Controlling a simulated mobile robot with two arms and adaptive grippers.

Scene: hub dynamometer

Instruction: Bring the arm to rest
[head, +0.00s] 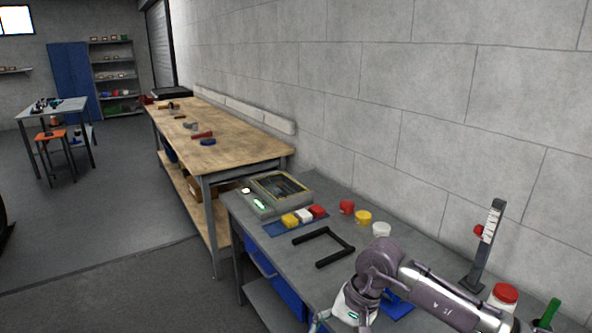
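My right arm (430,297) comes in from the lower right and reaches over the grey workbench (300,262). Its elbow-like joint is bent, and the wrist points down toward the bench's front edge. My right gripper (322,322) is cut off by the bottom edge of the head view. Only part of a finger shows, so its opening cannot be told. Nothing is visible in it. A blue object (398,305) lies on the bench, partly hidden behind the arm. My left arm and gripper are not in view.
A black U-shaped frame (335,243), red, white and yellow blocks (304,215) on a blue mat, several small jars (363,217) and an upright gauge stand (487,245) are on the bench. A wooden workbench (235,147) stands farther back. Open floor (110,230) lies left.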

